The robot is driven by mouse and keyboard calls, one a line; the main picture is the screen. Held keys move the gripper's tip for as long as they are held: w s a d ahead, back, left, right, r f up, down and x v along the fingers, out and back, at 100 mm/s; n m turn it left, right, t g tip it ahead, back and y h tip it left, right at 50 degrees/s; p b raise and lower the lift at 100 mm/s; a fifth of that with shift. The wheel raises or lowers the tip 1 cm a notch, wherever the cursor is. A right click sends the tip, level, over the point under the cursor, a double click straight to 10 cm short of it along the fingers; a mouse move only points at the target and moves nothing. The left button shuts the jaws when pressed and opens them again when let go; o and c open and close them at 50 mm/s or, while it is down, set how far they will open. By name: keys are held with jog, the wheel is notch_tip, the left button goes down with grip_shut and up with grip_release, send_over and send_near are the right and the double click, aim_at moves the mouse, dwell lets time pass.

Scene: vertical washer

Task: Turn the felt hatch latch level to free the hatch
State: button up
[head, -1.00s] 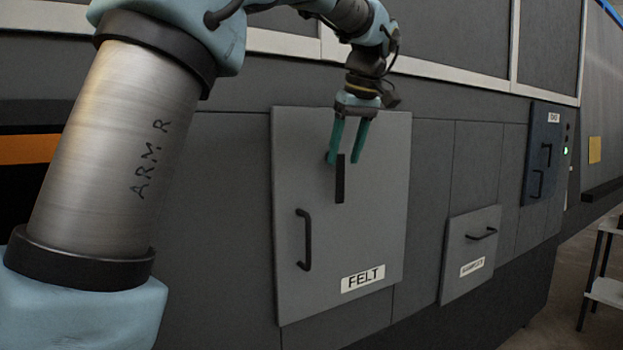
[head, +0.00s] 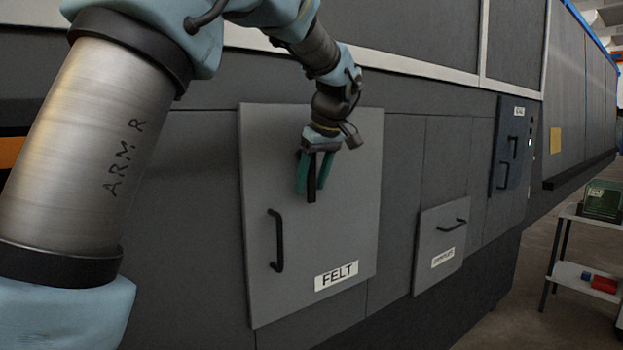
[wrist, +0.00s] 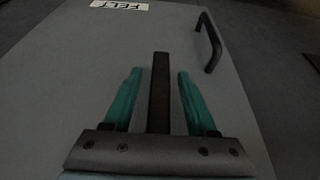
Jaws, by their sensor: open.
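The felt hatch (head: 345,235) is a grey panel with a FELT label (head: 336,276) and a black handle (head: 276,240) at its lower left. Its latch (head: 312,183) is a black bar standing upright on the upper part of the hatch. My gripper (head: 316,192) is at the latch with its green fingers pointing down. In the wrist view, the open fingers lie on either side of the latch (wrist: 160,85), with a visible gap on each side. The latch's pivot end is hidden behind my gripper.
A smaller hatch (head: 440,248) with a black handle is to the right. A dark blue panel (head: 511,150) with handles is farther right. A shelf cart (head: 570,268) with a green box (head: 603,200) stands at the far right. The floor before it is clear.

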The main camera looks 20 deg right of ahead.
jog(key=shift+f, duration=0.1)
grip_shut()
dwell(0.4)
dwell(1.0)
